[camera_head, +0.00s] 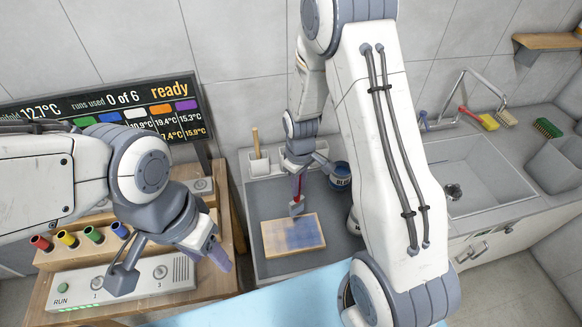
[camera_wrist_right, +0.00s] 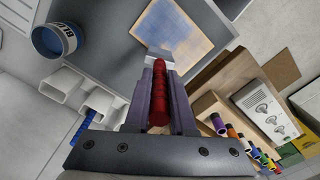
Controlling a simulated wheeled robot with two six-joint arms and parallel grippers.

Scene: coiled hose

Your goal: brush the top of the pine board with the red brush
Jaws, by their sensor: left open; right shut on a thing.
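The pine board (camera_head: 283,246) lies flat in the grey tray area, with a blurry blue patch over much of its top; it also shows in the right wrist view (camera_wrist_right: 190,18). My right gripper (camera_head: 300,174) is shut on the handle of the red brush (camera_head: 297,208), which points down at the board's far edge. In the right wrist view the red handle (camera_wrist_right: 159,95) sits between the fingers, its head near the board's edge. I cannot tell whether the bristles touch. My left gripper (camera_head: 171,268) is open and empty over the console at left.
A blue paint can (camera_head: 341,176) stands behind the board to the right. A white holder (camera_head: 259,167) with a wooden-handled tool is behind it. A sink (camera_head: 480,185) is at right, and coloured tubes (camera_head: 93,234) stand in a rack at left.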

